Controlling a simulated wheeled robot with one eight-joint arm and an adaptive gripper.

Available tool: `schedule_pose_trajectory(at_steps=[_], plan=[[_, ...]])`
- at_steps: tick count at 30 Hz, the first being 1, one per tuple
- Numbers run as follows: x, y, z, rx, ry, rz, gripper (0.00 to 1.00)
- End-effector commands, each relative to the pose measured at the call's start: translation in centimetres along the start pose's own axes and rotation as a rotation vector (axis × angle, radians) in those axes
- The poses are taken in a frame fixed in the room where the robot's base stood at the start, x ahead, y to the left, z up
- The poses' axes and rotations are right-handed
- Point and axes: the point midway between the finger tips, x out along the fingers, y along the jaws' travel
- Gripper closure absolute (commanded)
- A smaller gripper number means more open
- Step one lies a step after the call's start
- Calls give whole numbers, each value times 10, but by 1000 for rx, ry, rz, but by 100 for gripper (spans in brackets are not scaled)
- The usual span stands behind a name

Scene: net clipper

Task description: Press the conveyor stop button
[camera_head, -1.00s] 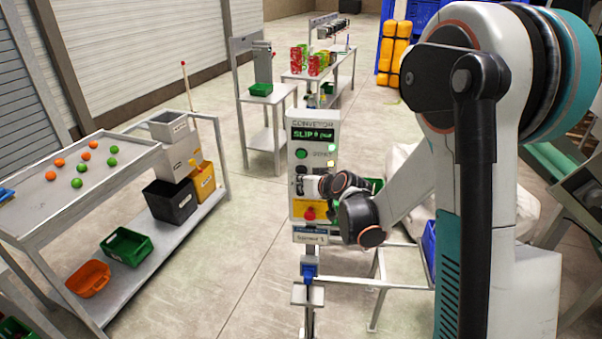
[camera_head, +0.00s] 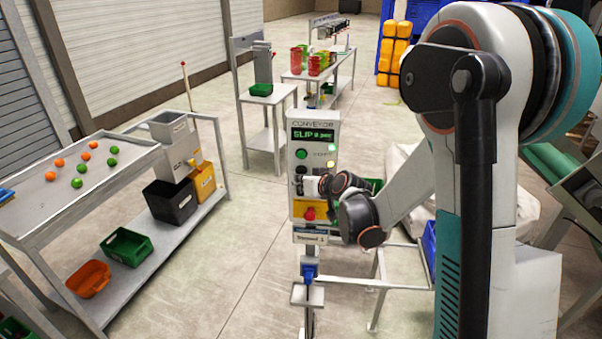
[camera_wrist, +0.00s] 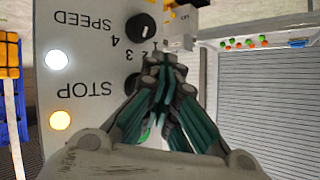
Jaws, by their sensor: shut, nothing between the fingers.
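The grey conveyor control box (camera_head: 325,130) stands upright on a post in the middle of the head view, with a lit green display at its top. The dark stop button (camera_wrist: 133,83) shows in the wrist view near the upside-down STOP label, partly hidden by my fingers; it also shows in the head view (camera_head: 300,170). My gripper (camera_wrist: 165,62) is shut and empty, with its fingertips close in front of the panel beside that button. It also shows in the head view (camera_head: 309,185). I cannot tell whether it touches the button.
A black speed dial (camera_wrist: 141,26) sits close to the fingers. A green button (camera_head: 301,154) is higher on the box, and a red mushroom button (camera_head: 309,213) on yellow is lower. White (camera_wrist: 57,60) and yellow (camera_wrist: 60,120) lamps are lit. A sorting table (camera_head: 120,165) stands left.

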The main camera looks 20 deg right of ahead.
Motion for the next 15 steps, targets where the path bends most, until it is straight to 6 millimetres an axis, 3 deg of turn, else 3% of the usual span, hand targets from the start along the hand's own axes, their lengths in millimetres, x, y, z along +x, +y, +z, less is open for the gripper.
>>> schedule_pose_trajectory(at_steps=[15], plan=[[5,4,-3,0,0,0,100]])
